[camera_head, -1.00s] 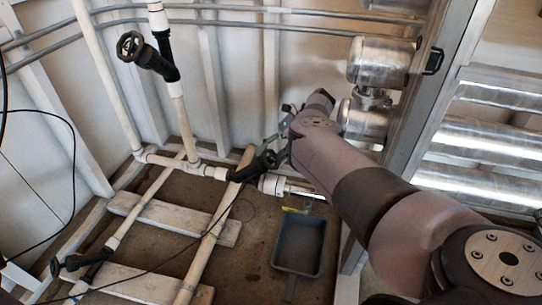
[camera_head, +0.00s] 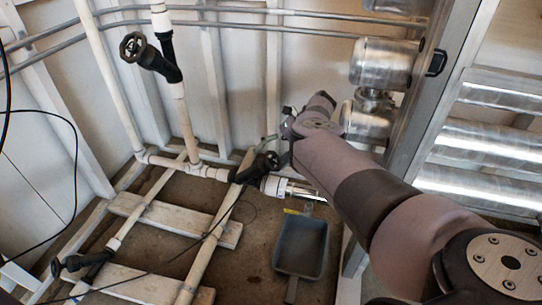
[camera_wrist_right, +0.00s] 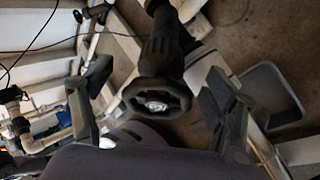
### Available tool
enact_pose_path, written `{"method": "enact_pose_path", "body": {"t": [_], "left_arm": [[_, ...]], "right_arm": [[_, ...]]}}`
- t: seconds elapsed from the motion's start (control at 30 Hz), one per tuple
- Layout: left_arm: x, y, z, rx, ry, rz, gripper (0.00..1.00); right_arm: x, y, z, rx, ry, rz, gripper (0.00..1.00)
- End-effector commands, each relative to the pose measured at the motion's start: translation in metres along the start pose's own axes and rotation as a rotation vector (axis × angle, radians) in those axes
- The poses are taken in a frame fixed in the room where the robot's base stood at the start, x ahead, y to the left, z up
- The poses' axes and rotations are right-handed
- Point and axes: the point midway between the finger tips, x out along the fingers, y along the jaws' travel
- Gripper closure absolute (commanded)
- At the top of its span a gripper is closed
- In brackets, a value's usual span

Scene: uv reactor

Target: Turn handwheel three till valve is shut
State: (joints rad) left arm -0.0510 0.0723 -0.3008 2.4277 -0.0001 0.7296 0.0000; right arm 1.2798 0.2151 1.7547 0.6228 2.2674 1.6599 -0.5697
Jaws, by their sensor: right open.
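Three black handwheels show in the head view: one high on the left pipe (camera_head: 133,46), one at the middle joint (camera_head: 268,160) and one low at the left (camera_head: 62,267). No visible label tells which is number three. My right gripper (camera_head: 278,146) is beside the middle handwheel, partly hidden by its own wrist. In the right wrist view a dark round handwheel (camera_wrist_right: 135,88) with a light metal hub lies between the open fingers of the right gripper (camera_wrist_right: 155,103), with gaps on both sides. I cannot tell its depth relative to the fingertips. My left gripper is out of view.
White pipes (camera_head: 205,171) and pale planks (camera_head: 165,217) cross the brown floor. A grey dustpan-like tray (camera_head: 301,246) lies below the middle handwheel. A metal frame post (camera_head: 420,110) and silvery cylinders (camera_head: 382,64) stand close to my right arm. A thin black cable hangs at the left.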

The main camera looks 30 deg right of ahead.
Motion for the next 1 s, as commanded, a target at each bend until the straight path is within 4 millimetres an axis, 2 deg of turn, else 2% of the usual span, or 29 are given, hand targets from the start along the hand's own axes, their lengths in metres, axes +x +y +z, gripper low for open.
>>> {"method": "enact_pose_path", "body": {"t": [0.2,0.33,0.7,0.83,1.0], "left_arm": [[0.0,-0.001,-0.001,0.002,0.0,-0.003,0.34],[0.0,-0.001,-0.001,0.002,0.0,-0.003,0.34],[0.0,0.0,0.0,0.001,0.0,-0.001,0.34],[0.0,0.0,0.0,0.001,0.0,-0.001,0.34],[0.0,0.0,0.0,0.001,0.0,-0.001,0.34]], "right_arm": [[-0.002,-0.001,0.001,0.001,-0.003,-0.002,0.2],[-0.008,0.006,0.001,-0.001,-0.004,-0.002,0.2],[-0.058,0.052,0.001,-0.002,-0.004,0.0,0.2],[-0.069,0.062,0.0,-0.001,-0.003,-0.001,0.2],[-0.074,0.067,0.0,0.0,0.0,-0.001,0.2]]}}
